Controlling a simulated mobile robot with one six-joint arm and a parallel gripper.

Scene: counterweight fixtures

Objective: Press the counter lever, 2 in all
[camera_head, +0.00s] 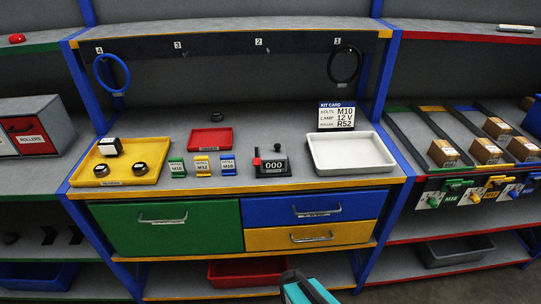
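The counter (273,168) is a small dark box on the workbench, right of the bolt holders, and its display reads 000. A dark knob (277,147) stands up at its top and looks like the lever. A small red part (257,160) sits on its left side; I cannot tell what it does. A teal and dark piece at the bottom centre, below the drawers, looks like the end of my arm with my gripper (294,283). It is well apart from the counter. Its fingers cannot be made out.
A white tray (316,158) stands close right of the counter. Green, yellow and blue bolt holders (202,166) stand left, with a red tray (191,143) behind and a yellow tray (78,172) farther left. A kit card (337,116) stands behind.

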